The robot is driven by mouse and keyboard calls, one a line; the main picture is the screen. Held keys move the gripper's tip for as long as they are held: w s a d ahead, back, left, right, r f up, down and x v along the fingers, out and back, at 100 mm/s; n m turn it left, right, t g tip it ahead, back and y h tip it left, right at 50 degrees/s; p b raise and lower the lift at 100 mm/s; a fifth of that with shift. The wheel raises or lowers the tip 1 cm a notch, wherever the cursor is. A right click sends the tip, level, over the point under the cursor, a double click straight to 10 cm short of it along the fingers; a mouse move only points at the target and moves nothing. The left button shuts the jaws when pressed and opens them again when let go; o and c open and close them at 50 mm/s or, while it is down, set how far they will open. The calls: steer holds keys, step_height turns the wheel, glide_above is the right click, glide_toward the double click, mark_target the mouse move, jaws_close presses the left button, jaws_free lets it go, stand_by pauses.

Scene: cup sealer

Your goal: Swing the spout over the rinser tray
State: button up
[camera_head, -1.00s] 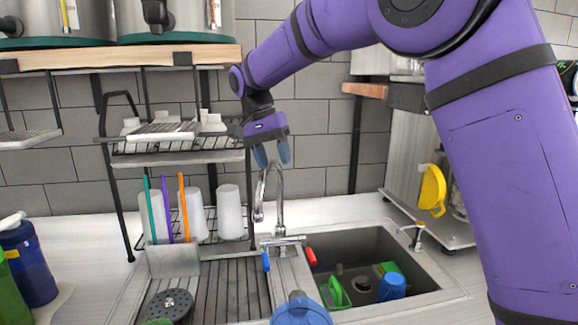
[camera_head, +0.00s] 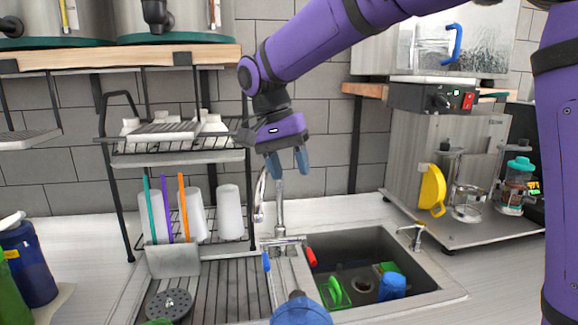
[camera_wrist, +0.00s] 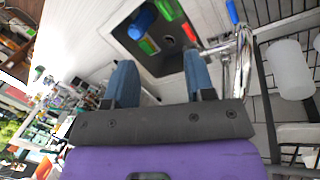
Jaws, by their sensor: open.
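The chrome spout (camera_head: 262,195) is a tall gooseneck tap at the back of the sink, its curved end pointing left and down. It also shows in the wrist view (camera_wrist: 243,60), right of my fingers. The ribbed rinser tray (camera_head: 222,288) lies left of the sink, with a dark round perforated rinser (camera_head: 169,304) on it. My gripper (camera_head: 289,172) is open and empty, fingers pointing down. In the head view it overlaps the top of the spout; the wrist view (camera_wrist: 159,62) shows the spout outside the fingers. Contact cannot be told.
Blue (camera_head: 266,262) and red (camera_head: 311,257) tap handles flank the tap base. The sink (camera_head: 430,288) holds green and blue items. A wire rack (camera_head: 125,160) with white cups stands close left. A machine with a yellow handle (camera_head: 432,190) stands right.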

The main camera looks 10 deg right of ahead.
steer(key=c, duration=0.3)
steer(key=shift+w+d+t, duration=0.1)
steer(key=shift+w+t, duration=0.1)
steer(key=shift+t, duration=0.1)
steer(key=c, duration=0.4)
steer(key=w+d+r+t+y, duration=0.1)
steer(key=w+r+t, duration=0.1)
steer(key=w+d+r+t+y, duration=0.1)
steer(key=d+r+t+y, duration=0.1)
steer(key=w+d+r+n+t+y, duration=0.1)
steer(key=w+t+y, duration=0.1)
steer(key=shift+w+d+r+t, duration=0.2)
steer(key=shift+w+r+t, duration=0.1)
steer(key=shift+r+t, duration=0.1)
jaws_close()
steer(key=w+a+f, duration=0.5)
steer(key=w+f, duration=0.2)
steer(key=f, duration=0.2)
steer(key=shift+a+f, duration=0.15)
steer(key=shift+f, duration=0.05)
steer(key=shift+a, duration=0.2)
